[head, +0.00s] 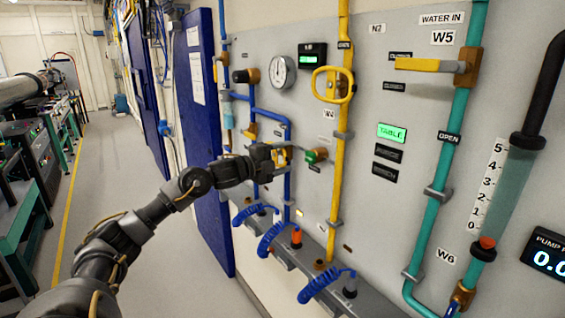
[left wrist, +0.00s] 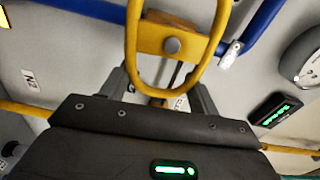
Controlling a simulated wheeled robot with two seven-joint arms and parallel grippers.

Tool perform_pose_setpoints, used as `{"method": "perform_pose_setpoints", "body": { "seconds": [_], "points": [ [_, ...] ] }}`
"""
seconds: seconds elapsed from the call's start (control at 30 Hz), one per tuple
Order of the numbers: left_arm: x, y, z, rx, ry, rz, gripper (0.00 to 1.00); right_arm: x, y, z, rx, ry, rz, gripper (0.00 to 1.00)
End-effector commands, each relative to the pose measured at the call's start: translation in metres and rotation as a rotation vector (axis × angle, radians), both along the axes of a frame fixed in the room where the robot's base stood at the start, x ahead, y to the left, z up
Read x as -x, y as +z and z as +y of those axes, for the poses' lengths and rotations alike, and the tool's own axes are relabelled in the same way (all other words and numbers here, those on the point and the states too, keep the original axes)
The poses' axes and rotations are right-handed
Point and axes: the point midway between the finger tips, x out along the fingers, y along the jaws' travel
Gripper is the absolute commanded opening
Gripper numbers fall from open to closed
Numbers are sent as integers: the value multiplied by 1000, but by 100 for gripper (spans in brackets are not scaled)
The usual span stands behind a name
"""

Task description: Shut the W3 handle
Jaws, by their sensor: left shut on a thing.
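My left gripper (head: 283,156) reaches the panel at a vertical blue pipe (head: 288,185). It is shut on a yellow handle, which shows as a small yellow patch beside the fingers in the head view. In the left wrist view the handle is a yellow loop (left wrist: 131,45) with a bolted crossbar over an orange block. The end of the loop lies between my gripper's fingers (left wrist: 163,95), and the dark gripper body hides part of the grip. A small label (left wrist: 181,103) behind the fingers is partly hidden; I cannot read it surely. My right gripper is not in view.
A larger yellow loop handle (head: 333,85) sits on the yellow pipe (head: 338,185) to the right. A round gauge (head: 283,72) is above. Blue coiled hoses (head: 272,238) hang below. The aisle floor at left is clear.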

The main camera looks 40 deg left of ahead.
Motion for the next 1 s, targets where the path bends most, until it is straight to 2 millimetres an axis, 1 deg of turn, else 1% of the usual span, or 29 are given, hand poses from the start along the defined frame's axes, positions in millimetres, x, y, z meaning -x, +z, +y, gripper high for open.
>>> {"method": "perform_pose_setpoints", "body": {
  "seconds": [0.03,0.2,0.73,0.77,0.8,0.83,0.87,1.0],
  "points": [
    [0,-4,0,-18,1,-3,38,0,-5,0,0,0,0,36],
    [0,-5,0,-63,1,-16,38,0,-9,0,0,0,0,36],
    [0,-5,0,-84,1,-21,38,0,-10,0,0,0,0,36],
    [0,-5,0,-84,1,-20,62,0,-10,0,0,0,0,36],
    [0,-5,0,-84,1,-21,68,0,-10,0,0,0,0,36],
    [0,-5,0,-84,0,-21,72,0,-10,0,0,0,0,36],
    [0,-5,0,-84,0,-21,73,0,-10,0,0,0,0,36],
    [0,-5,0,-82,0,-22,73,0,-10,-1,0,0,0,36]
  ]
}}
